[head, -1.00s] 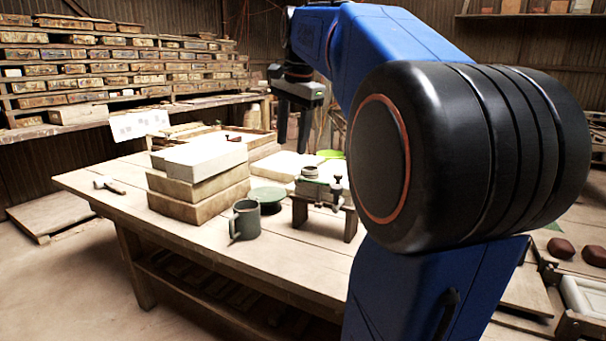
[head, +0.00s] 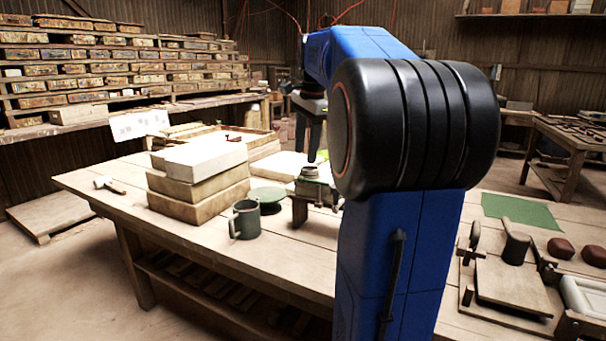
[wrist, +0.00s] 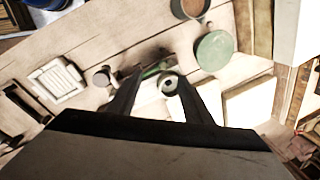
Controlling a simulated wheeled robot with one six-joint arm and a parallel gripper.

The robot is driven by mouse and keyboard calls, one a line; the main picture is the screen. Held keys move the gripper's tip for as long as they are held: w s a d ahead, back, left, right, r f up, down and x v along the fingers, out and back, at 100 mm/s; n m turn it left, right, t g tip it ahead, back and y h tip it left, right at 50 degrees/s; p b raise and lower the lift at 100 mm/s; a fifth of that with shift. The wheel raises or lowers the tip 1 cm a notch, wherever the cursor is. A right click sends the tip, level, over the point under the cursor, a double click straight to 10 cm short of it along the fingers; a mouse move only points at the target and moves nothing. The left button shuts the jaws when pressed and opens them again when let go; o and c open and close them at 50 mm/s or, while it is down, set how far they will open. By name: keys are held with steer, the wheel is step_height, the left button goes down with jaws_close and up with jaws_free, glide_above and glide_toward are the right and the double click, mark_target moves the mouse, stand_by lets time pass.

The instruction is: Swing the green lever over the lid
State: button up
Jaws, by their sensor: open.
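The small press (head: 314,186) stands on a low wooden stand on the table in the head view, its right part hidden behind my arm. In the wrist view a green bar (wrist: 152,71), which looks like the lever, lies near the fingertips beside a round grey knob (wrist: 168,84). I cannot clearly make out the lid or how the lever sits over it. My gripper (head: 313,158) points down above the press. In the wrist view its two fingers (wrist: 158,80) are spread, with the knob between them near the right finger. I cannot tell if either finger touches the press.
A green mug (head: 245,219) and a green disc (head: 267,197) stand left of the press, near stacked slabs (head: 198,184). A hammer (head: 108,185) lies at the table's left. At right are a green cloth (head: 521,211), a wooden board (head: 513,281) and red lumps (head: 561,248).

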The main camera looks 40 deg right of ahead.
mark_target(302, 178)
steer(key=f, duration=0.2)
steer(key=w+f, duration=0.1)
steer(key=f, duration=0.5)
steer(key=shift+w+d+f, duration=0.15)
steer(key=shift+w, duration=0.15)
jaws_close()
